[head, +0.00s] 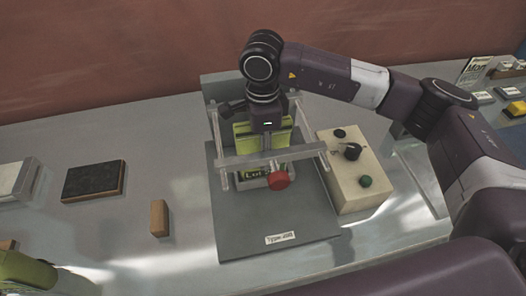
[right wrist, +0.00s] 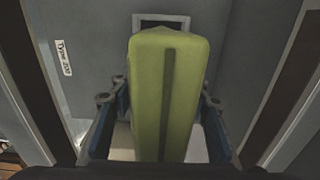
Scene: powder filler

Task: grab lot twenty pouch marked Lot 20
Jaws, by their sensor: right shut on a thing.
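A yellow-green pouch (head: 245,136) stands inside the clear-framed machine (head: 221,160) in the head view. A dark label with partly readable lettering, seemingly "Lot", shows low on its front behind the frame's bar. My right gripper (head: 266,135) reaches down into the frame from above and is shut on the pouch. In the right wrist view the pouch (right wrist: 184,75) fills the space between the two blue-padded fingers of the gripper (right wrist: 160,100). The pouch's lower part is hidden there. My left gripper is not in view.
A red knob (head: 279,180) sits at the machine's front. A cream control box (head: 345,185) stands to its right. A dark block (head: 94,181) and a small brown block (head: 159,218) lie left. A yellow-green object (head: 22,272) is cut off at bottom left.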

